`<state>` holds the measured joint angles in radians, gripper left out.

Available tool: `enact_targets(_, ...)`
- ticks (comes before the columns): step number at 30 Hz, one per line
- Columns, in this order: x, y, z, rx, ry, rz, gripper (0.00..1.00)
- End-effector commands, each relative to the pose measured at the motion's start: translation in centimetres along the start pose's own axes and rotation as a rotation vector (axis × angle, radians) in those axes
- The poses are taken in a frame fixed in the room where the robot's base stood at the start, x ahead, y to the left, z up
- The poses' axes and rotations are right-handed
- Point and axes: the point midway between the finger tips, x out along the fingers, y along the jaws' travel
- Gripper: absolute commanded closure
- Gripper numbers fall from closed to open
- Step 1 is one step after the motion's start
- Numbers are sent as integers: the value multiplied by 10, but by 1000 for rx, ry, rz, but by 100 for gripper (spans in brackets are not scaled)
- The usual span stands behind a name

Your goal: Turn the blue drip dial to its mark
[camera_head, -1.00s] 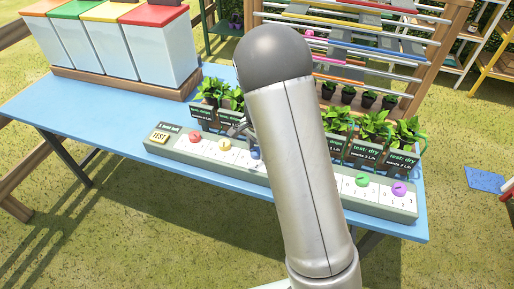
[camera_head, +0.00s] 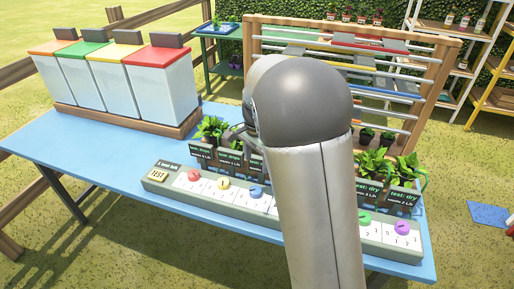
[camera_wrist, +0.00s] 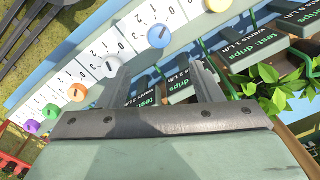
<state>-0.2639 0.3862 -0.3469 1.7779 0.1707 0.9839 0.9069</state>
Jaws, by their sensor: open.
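The blue dial (camera_head: 256,191) sits on the long pale green control strip (camera_head: 157,186), just left of my arm in the head view. In the wrist view the blue dial (camera_wrist: 158,36) has a thin pointer line and numbered white scales beside it; I cannot tell which mark is its target. My gripper (camera_wrist: 160,68) is open and empty, its two fingers spread. The blue dial shows beyond the fingertips, between them in the picture, with no visible contact. In the head view my arm hides the strip's middle and my fingers cannot be made out.
Red (camera_head: 194,175), yellow (camera_head: 223,183), green (camera_head: 364,217) and purple (camera_head: 401,227) dials share the strip. A white dial (camera_wrist: 112,66) is near the left finger. Potted plants with signs (camera_head: 230,157) stand close behind. Lidded bins (camera_head: 160,85) stand at the table's back left.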

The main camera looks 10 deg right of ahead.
Motion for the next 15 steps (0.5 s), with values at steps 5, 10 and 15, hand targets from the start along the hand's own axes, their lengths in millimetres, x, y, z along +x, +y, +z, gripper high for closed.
enact_targets(5, -31, 0, 0, 0, 1, -2, 41)
enact_targets(10, -44, 0, 0, 1, 1, 0, 41)
enact_targets(15, -47, 0, 0, 1, 0, 1, 41)
